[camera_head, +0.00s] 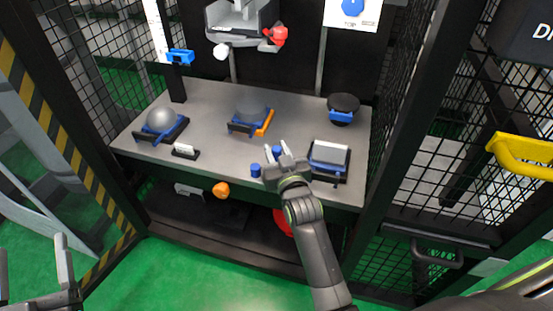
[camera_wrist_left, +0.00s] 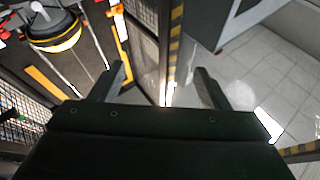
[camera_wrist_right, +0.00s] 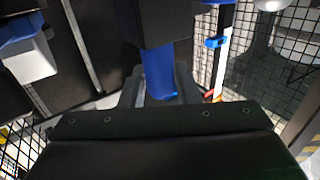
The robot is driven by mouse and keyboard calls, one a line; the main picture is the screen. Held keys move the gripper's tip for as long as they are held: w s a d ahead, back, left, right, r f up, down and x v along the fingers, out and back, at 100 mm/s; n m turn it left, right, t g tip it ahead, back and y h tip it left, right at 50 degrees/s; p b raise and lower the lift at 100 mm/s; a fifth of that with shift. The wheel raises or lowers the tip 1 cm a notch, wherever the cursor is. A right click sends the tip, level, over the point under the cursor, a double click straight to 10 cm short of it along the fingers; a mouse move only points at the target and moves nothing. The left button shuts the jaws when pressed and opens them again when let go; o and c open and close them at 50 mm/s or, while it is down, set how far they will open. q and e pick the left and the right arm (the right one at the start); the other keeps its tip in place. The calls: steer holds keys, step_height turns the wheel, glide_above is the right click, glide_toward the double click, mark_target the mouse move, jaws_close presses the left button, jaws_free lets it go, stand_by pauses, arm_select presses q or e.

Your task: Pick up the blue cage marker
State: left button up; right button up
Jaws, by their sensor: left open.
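A blue piece (camera_head: 277,150) shows at my right gripper (camera_head: 284,151), above the table's front edge; I take it as the marker. In the right wrist view a blue upright piece (camera_wrist_right: 158,74) stands between the fingers of my right gripper (camera_wrist_right: 160,90), below a dark block. The gap looks narrow; I cannot tell whether the fingers touch it. A similar small blue piece (camera_head: 255,170) is just left of this gripper. My left gripper (camera_head: 65,272) is low at the left, away from the table; in its wrist view it is open and empty (camera_wrist_left: 160,85).
The grey table (camera_head: 215,105) holds a grey ball (camera_head: 161,119) in a blue holder, a middle blue-and-orange fixture (camera_head: 264,123), a black disc (camera_head: 343,102) and a white block (camera_head: 329,153). A blue slider (camera_head: 180,57) sits on a white scale. Mesh walls flank the table.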

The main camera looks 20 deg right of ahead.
jaws_close()
steer(key=shift+r, duration=0.1)
